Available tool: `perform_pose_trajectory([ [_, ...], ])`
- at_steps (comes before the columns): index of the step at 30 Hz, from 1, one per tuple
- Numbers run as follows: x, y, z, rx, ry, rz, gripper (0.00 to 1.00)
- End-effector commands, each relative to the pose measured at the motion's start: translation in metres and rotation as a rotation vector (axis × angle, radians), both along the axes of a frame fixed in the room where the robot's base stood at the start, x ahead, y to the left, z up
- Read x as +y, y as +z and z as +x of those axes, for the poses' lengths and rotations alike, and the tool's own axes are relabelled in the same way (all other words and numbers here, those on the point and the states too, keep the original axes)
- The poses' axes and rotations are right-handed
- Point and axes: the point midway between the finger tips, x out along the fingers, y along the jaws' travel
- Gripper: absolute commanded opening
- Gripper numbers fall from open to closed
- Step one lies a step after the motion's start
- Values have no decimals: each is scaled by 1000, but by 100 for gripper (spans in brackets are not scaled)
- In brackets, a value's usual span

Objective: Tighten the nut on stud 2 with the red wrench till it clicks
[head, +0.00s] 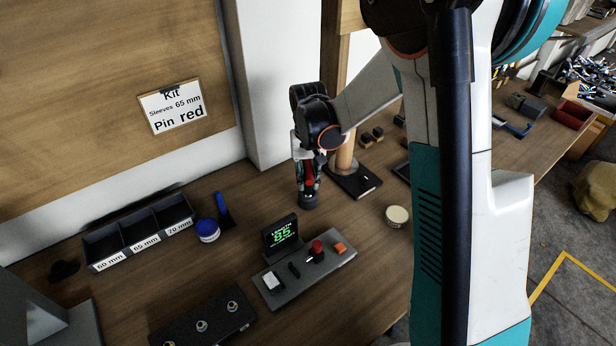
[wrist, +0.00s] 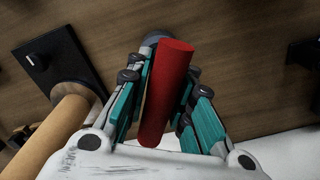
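My gripper (head: 302,168) is shut on the red wrench (head: 309,178), which hangs roughly upright with its dark round end down, above the table or touching it; I cannot tell which. In the wrist view the wrench's red cylindrical handle (wrist: 165,95) lies between the teal-padded fingers of my gripper (wrist: 162,78), with the dark end (wrist: 156,38) beyond it. A black stud plate (head: 225,322) lies at the front bottom edge of the head view. Silver studs show on it, the middle one (head: 201,326) among them; nuts and stud numbers are too small to tell.
A grey panel (head: 338,258) with a green "85" display (head: 283,234), a red knob and an orange button stands between gripper and stud plate.

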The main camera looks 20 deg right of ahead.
Motion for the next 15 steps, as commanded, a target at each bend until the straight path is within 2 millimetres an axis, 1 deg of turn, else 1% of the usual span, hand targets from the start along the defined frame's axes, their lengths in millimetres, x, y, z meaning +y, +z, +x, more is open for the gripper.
perform_pose_trajectory([
  [1,0,0,0,0,0,0,38],
  [2,0,0,0,0,0,0,41],
  [11,0,0,0,0,0,0,41],
  [15,0,8,0,0,0,0,41],
])
